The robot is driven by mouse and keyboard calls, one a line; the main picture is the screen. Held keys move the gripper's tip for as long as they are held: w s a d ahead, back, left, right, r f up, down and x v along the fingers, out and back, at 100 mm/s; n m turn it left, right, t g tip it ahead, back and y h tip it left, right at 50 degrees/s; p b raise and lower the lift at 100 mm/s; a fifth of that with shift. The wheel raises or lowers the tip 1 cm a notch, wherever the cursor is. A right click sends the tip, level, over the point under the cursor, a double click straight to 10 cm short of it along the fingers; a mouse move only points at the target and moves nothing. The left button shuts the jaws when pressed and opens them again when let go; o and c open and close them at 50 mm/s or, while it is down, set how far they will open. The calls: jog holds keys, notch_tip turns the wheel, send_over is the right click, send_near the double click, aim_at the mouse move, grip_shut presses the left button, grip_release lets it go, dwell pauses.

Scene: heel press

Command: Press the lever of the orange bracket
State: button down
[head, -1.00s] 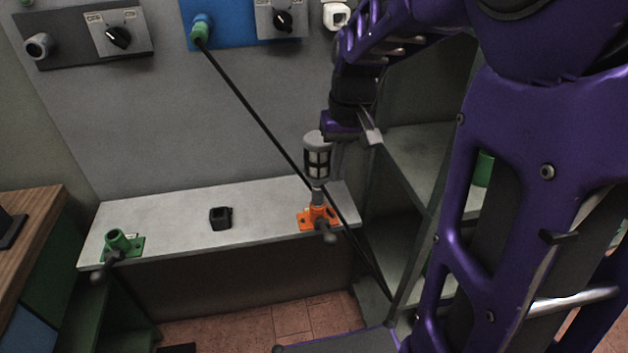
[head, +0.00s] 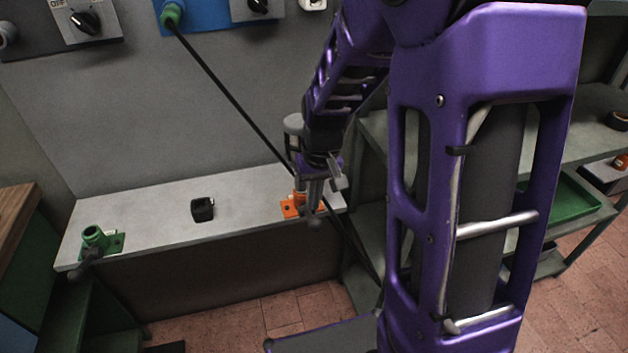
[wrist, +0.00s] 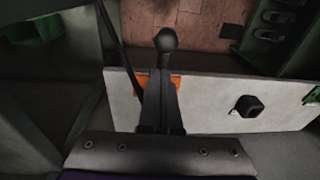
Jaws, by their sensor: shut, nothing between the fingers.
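The orange bracket (head: 289,209) sits near the right end of the grey bench, mostly hidden behind my gripper. It also shows as orange patches beside the fingers in the wrist view (wrist: 176,84). Its lever, with a dark ball knob (wrist: 167,40), sticks out past the bench's front edge over the floor. My gripper (head: 314,206) is shut and empty, pointing down over the bracket. In the wrist view the fingers (wrist: 161,95) line up with the lever; I cannot tell whether they touch it.
A green bracket (head: 97,240) and a small black block (head: 202,209) are on the bench (head: 150,222). Shelves (head: 590,125) stand to the right.

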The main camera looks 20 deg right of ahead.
jog(key=shift+s+a+f, duration=0.15)
jog(key=shift+s+f, duration=0.1)
jog(key=shift+f, duration=0.35)
